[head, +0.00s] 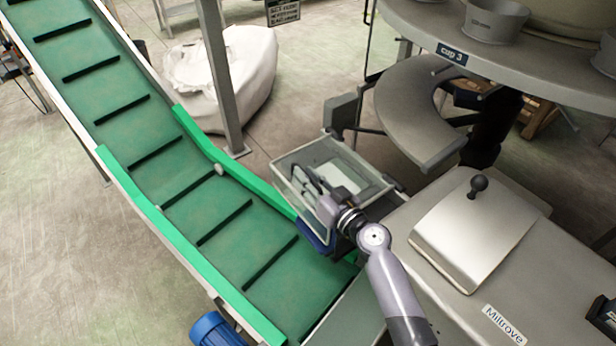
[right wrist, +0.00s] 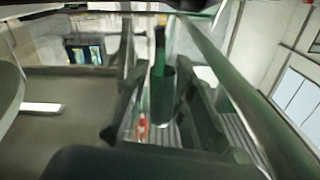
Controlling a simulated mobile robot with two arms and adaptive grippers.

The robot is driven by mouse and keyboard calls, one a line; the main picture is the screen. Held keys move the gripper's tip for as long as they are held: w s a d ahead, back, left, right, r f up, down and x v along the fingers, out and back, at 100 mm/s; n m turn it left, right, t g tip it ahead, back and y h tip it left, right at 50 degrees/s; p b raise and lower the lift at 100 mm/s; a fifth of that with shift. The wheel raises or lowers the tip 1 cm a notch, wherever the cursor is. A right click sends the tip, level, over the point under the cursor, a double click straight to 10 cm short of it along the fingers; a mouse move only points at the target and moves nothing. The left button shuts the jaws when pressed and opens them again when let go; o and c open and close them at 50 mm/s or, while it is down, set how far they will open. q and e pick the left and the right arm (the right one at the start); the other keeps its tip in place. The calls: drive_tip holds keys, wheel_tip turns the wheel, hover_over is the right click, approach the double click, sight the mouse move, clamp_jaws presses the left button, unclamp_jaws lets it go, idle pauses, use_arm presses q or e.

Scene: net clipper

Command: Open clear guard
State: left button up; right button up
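The clear guard (head: 318,148) is a see-through box with a pale frame, beside the lower end of the green conveyor in the head view. I cannot tell whether it stands shut or partly raised. My right gripper (head: 310,180) is at the guard's front part, its dark fingers seen against the clear panel. In the right wrist view its two fingers (right wrist: 168,105) are apart. A clear, green-edged bar (right wrist: 230,80), which looks like the guard's edge, passes close to the right finger; contact cannot be told. My left gripper is not in view.
The green cleated conveyor (head: 215,205) runs along the left of the guard. A grey machine table (head: 425,270) with a knobbed metal cover (head: 475,235) is at the right. A curved grey chute (head: 405,105) and a round cup table (head: 420,25) stand behind.

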clamp_jaws()
idle(0.3)
idle(0.3)
